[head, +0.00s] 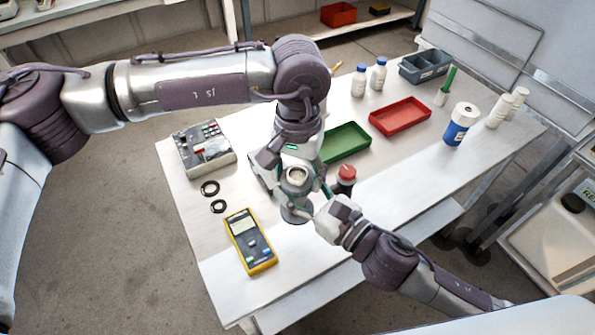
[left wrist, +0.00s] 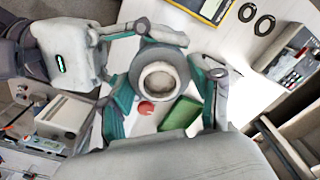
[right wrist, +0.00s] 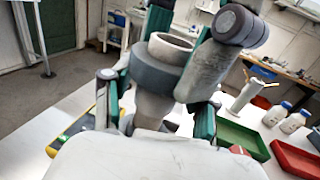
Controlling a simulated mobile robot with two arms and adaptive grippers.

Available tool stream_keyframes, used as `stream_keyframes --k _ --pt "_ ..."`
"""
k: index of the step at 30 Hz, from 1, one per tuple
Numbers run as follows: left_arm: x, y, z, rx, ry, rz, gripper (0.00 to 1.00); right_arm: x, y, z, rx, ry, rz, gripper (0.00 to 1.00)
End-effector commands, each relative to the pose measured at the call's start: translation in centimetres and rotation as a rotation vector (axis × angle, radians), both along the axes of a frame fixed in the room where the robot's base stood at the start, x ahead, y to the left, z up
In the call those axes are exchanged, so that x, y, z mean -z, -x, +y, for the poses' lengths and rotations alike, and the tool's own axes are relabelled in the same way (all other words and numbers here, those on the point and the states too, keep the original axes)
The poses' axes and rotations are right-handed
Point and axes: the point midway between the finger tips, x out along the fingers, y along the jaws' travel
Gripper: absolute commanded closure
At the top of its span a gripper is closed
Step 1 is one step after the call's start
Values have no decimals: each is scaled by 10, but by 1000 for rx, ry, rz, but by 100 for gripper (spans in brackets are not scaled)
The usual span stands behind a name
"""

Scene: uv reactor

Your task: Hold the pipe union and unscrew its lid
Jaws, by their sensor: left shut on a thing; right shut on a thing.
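The pipe union (head: 297,174) stands upright near the table's front edge, a grey fitting with a paler open ring on top. In the left wrist view its round top and wide collar (left wrist: 160,78) face me. In the right wrist view its collar (right wrist: 158,72) sits above a narrower lower body (right wrist: 150,108). My left gripper (head: 296,181) reaches down from above and is shut on the union's upper part. My right gripper (head: 304,206) comes from the front right and is shut on the union lower down. The fingers partly hide the union's sides.
A yellow multimeter (head: 250,242) and two black rings (head: 210,188) lie left of the union. A red-capped jar (head: 346,178) stands close on its right. A green tray (head: 345,142) and red tray (head: 400,116) lie behind. A grey instrument (head: 204,150) is at left.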

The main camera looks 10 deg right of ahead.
Motion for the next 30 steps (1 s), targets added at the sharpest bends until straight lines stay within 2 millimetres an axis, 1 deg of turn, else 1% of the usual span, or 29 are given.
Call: stream_keyframes --k 23,24,28,30 --pt "-1 0 1 6 -3 0 78 1 0 -1 1 3 2 100" --pt "-1 0 1 6 -3 0 33 1 0 -1 2 3 2 100" --pt "-1 0 0 5 -2 -1 12 1 0 -1 1 2 1 100" --pt "0 0 0 5 -2 -1 11 0 0 0 1 1 1 100"
